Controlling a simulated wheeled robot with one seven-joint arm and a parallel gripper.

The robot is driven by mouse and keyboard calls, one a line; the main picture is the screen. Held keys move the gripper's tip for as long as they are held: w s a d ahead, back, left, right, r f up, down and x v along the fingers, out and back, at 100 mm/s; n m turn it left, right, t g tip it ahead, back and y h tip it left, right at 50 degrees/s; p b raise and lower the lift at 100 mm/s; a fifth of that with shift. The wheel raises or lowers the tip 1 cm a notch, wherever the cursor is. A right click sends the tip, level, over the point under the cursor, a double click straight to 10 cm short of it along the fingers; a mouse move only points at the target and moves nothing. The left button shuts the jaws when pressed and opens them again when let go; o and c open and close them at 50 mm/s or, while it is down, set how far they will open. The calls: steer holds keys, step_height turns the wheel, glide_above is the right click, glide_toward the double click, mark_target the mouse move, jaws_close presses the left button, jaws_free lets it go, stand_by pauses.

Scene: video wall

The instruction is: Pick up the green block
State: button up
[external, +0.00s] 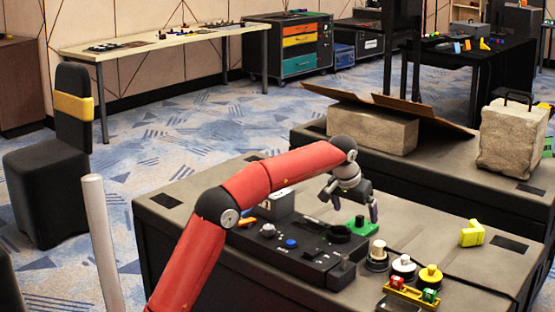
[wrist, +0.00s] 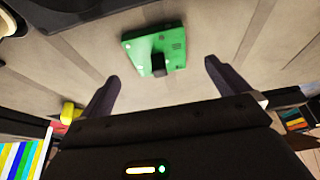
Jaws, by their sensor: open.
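The green block (wrist: 137,50) is a flat green square with a black knob on it. It lies on the grey case top, and in the external view the green block (external: 367,228) sits at the right of the black control panel. My gripper (external: 350,205) is above it, pointing down. In the wrist view my gripper (wrist: 162,70) is open, its two dark fingers apart and nothing between them. The block shows ahead of the fingertips, between their lines, and apart from them.
A black control panel (external: 300,250) with knobs lies left of the block. Round buttons (external: 403,266) and a yellow tray (external: 411,293) with small coloured blocks are in front. A yellow piece (external: 471,233) lies to the right. A stone-like block (external: 372,130) stands on the case behind.

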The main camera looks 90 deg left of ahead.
mark_target(359, 217)
steer(key=x, duration=0.5)
steer(key=shift+w+a, duration=0.2)
steer(key=shift+w, duration=0.15)
steer(key=shift+c, duration=0.3)
steer(key=c, duration=1.1)
steer(key=shift+r, duration=0.15)
